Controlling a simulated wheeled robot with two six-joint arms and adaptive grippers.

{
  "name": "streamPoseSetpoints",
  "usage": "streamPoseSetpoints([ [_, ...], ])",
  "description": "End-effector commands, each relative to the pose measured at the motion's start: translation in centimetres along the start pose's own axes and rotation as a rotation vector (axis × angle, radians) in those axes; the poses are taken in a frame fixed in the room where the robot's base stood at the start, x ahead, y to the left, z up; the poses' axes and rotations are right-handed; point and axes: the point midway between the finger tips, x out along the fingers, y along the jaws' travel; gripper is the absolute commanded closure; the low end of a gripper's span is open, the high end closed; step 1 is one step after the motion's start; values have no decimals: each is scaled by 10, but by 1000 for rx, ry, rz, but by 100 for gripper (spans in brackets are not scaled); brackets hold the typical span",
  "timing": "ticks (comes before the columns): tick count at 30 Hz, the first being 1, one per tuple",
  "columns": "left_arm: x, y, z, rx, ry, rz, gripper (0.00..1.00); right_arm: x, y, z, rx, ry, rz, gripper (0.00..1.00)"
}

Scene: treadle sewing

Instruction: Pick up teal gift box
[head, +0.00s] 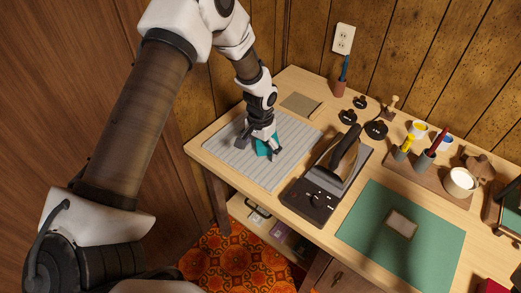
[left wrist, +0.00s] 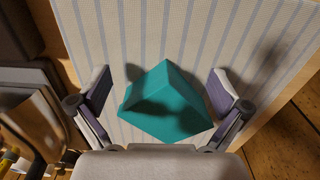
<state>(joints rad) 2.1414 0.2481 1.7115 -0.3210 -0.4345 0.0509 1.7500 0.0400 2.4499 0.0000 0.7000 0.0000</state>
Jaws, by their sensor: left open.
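The teal gift box (head: 263,148) lies on a striped grey mat (head: 232,147) at the left end of the desk. In the head view it is partly hidden by my left gripper (head: 262,146), which is right over it. In the left wrist view the teal gift box (left wrist: 167,103) sits between the two open fingers of my left gripper (left wrist: 163,98), turned at an angle to them. A gap shows on both sides of the box at the fingertips. My right gripper is in neither view.
A dark device with a black handle (head: 345,148) stands right of the mat. A green mat (head: 440,245) lies further right. Cups with pens (head: 405,148) and small black objects (head: 376,130) line the back. The desk's left edge (head: 200,150) is close to the striped mat.

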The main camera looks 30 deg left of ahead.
Motion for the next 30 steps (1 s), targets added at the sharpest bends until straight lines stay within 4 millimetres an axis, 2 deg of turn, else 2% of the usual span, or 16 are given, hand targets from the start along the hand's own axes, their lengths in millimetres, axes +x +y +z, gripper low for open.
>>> streamPoseSetpoints([
  [1, 0, 0, 0, 0, 0, 0, 7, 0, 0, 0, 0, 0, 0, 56],
  [5, 0, 0, 0, 0, -1, 0, 53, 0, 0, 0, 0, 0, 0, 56],
  [6, 0, 0, 0, 0, -1, 0, 67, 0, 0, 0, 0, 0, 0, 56],
  [9, 0, 0, 0, 0, -1, 0, 100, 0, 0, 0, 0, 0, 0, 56],
  [15, 0, 0, 0, 0, -1, 0, 100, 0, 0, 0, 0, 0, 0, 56],
  [16, 0, 0, 0, 0, -1, 0, 95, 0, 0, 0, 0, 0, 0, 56],
  [17, 0, 0, 0, 0, -1, 0, 85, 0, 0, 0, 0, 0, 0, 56],
  [18, 0, 0, 0, 0, -1, 0, 70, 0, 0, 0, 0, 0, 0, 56],
  [20, 0, 0, 0, 0, -1, 0, 49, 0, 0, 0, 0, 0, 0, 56],
  [24, 0, 0, 0, 0, -1, 0, 0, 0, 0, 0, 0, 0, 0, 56],
  [30, 0, 0, 0, 0, -1, 0, 0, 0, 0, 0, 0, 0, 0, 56],
])
